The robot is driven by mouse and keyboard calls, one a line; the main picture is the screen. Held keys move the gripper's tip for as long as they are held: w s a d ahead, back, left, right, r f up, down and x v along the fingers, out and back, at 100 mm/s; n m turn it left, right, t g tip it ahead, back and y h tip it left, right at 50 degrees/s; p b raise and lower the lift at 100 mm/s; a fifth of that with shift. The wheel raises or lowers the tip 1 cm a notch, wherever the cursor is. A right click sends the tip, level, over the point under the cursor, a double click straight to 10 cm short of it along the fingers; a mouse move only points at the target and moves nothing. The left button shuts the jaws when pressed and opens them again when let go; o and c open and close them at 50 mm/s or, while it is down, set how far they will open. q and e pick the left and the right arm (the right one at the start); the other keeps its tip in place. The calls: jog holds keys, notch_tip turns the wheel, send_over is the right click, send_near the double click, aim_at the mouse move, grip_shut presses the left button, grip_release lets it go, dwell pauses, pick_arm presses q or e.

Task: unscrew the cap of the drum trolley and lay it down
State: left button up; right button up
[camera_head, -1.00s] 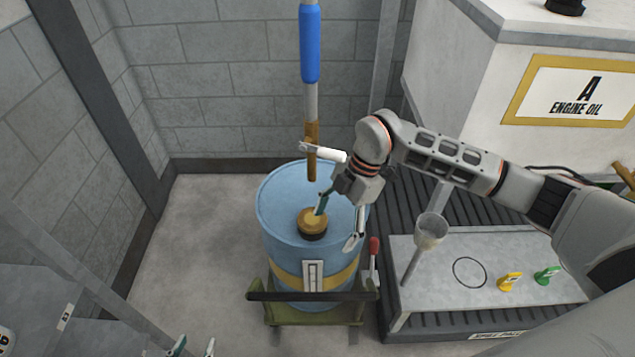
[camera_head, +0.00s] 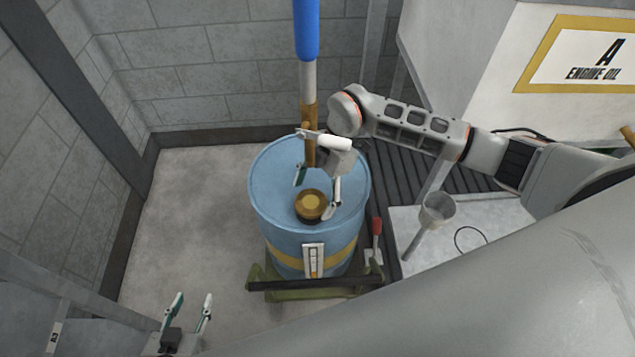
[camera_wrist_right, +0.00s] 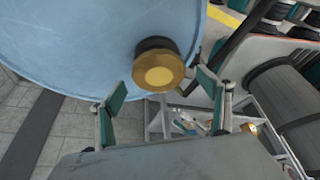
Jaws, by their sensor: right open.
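The blue drum (camera_head: 275,178) stands on the green trolley (camera_head: 320,292). Its brass and black cap (camera_head: 311,204) sits on the drum top, towards the front. My right gripper (camera_head: 315,192) is open above the drum top, just behind the cap, its fingers apart. In the right wrist view the cap (camera_wrist_right: 159,66) lies ahead of and between the open fingertips (camera_wrist_right: 160,83); I see no contact. My left gripper (camera_head: 190,300) is open and empty at the lower left, away from the drum.
A blue-handled pump (camera_head: 308,80) rises from the back of the drum top, close to my right gripper. A funnel (camera_head: 437,210) and a red-handled lever (camera_head: 376,232) are to the right. Floor left of the drum is clear.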

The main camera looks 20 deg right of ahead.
jog(key=shift+x, duration=0.9)
jog(key=shift+c, duration=0.4)
jog(key=c, duration=1.2)
jog(key=shift+o, duration=0.2)
jog(key=shift+n+g, duration=0.3)
jog(key=shift+n, duration=0.4)
jog(key=shift+r+p, duration=1.1)
jog(key=shift+r, duration=0.3)
